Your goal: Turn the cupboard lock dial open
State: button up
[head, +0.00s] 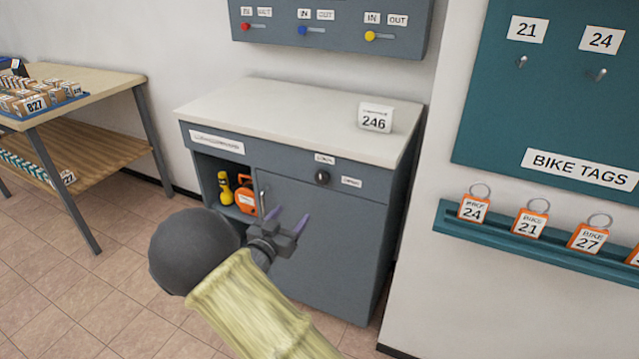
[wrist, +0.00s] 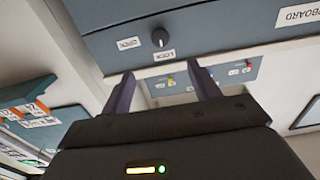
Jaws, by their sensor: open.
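The cupboard (head: 325,235) is a grey cabinet with a white top. Its black lock dial (head: 322,177) sits on the upper front band, between two small white labels. In the wrist view the dial (wrist: 160,38) shows as a round black knob, with an OPEN label (wrist: 129,43) and a LOCK label (wrist: 164,55) beside it. My gripper (head: 289,220) is open and empty, in front of the cupboard door and below the dial in the head view. In the wrist view its two purple fingers (wrist: 164,88) are apart and do not touch the dial.
A white block marked 246 (head: 375,118) stands on the cupboard top. An open shelf at left holds a yellow item (head: 225,188) and an orange item (head: 246,194). A teal rail (head: 470,232) with bike tags is at right. A wooden table (head: 100,85) stands at left.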

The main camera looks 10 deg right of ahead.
aim_at(320, 181)
jog(key=b+x, duration=0.2)
jog(key=x, duration=1.5)
jog(key=shift+w+d, duration=0.15)
jog(key=shift+w, duration=0.05)
jog(key=shift+f, duration=0.1)
jog(key=c, duration=1)
